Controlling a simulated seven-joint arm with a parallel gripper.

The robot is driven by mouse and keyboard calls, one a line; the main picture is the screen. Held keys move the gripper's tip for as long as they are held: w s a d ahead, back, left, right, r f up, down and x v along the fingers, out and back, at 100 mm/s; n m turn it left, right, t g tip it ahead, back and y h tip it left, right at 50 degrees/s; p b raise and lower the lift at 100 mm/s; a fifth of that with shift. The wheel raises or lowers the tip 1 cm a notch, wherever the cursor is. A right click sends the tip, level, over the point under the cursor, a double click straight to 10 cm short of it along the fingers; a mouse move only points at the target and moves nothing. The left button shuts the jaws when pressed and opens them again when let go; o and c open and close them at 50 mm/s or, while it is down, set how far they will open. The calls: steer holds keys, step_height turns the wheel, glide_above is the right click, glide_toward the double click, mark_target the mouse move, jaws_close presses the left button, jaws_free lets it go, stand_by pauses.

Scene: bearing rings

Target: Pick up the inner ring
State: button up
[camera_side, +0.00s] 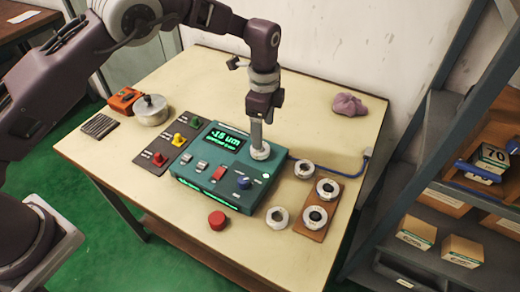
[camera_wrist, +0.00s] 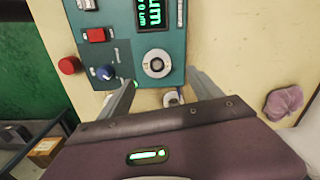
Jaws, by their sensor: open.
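Several pale metal rings are in view, and I cannot tell which one is the inner ring. One ring (camera_side: 261,154) sits on the teal gauge box, and it also shows whole in the wrist view (camera_wrist: 157,64) with a dark centre. My gripper (camera_side: 258,144) points down just over this ring in the side view and hides part of it. In the wrist view my gripper (camera_wrist: 163,86) is open, its two fingers apart, with nothing seen held. Two rings lie on the table, one at the box's right (camera_side: 304,169) and one in front (camera_side: 277,217).
The teal gauge box (camera_side: 195,170) has a lit display, buttons and a blue knob. A wooden tray (camera_side: 322,205) with two rings (camera_side: 327,188) (camera_side: 315,217) is at right. A red button (camera_side: 217,220), a pink cloth (camera_side: 349,104) and a metal pot (camera_side: 150,110) stand around.

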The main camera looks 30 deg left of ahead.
steer(key=f, duration=0.6)
steer(key=shift+s+a+f, duration=0.2)
steer(key=shift+s+a, duration=0.1)
jaws_close()
